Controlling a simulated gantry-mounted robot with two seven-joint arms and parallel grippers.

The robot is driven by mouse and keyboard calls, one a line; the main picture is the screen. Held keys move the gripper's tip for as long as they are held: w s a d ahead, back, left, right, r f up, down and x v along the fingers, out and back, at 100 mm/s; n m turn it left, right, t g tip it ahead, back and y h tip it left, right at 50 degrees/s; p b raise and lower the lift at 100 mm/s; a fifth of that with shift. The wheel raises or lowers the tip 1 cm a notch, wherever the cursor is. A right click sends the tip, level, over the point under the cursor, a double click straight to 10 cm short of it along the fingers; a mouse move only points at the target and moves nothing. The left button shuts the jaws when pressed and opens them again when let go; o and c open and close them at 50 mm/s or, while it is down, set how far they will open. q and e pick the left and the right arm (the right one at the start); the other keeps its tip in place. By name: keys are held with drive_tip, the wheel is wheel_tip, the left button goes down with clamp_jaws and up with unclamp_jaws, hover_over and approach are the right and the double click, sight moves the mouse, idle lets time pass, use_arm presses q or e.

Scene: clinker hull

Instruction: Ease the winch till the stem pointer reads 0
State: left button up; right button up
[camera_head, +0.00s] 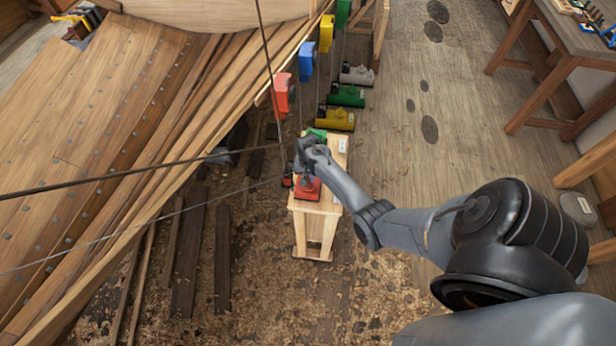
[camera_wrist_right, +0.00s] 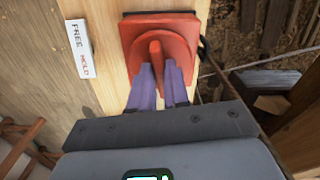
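A red lever (camera_wrist_right: 154,50) stands on a red square base (camera_wrist_right: 182,40) in the wrist view. The two purple fingers of my right gripper (camera_wrist_right: 161,90) lie one on each side of the lever, close against it. A small label (camera_wrist_right: 80,49) reading FREE and HOLD is beside the base. In the head view the red unit (camera_head: 308,190) is at the near end of a wooden stand (camera_head: 328,207), partly hidden by my right gripper (camera_head: 303,175). I cannot make out the stem pointer or its reading. My left gripper is out of view.
The planked hull (camera_head: 110,100) fills the left. Red (camera_head: 283,92), blue (camera_head: 306,61) and yellow (camera_head: 326,33) blocks line its edge, with yellow (camera_head: 335,119) and green (camera_head: 346,96) cylinders nearby. Dark lines cross near the stand. A workbench (camera_head: 570,35) stands at upper right.

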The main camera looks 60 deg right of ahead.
clamp_jaws()
drive_tip(key=shift+r, duration=0.1)
drive_tip(key=shift+n+p, duration=0.65)
drive_tip(key=shift+n, duration=0.35)
drive_tip(key=n+p, duration=0.1)
drive_tip(key=n, duration=0.2)
drive_tip(key=n+p, duration=0.1)
drive_tip(key=n, duration=0.3)
drive_tip(key=shift+n, duration=0.3)
drive_tip(key=shift+n+p, duration=0.35)
drive_tip(key=shift+n, duration=1.05)
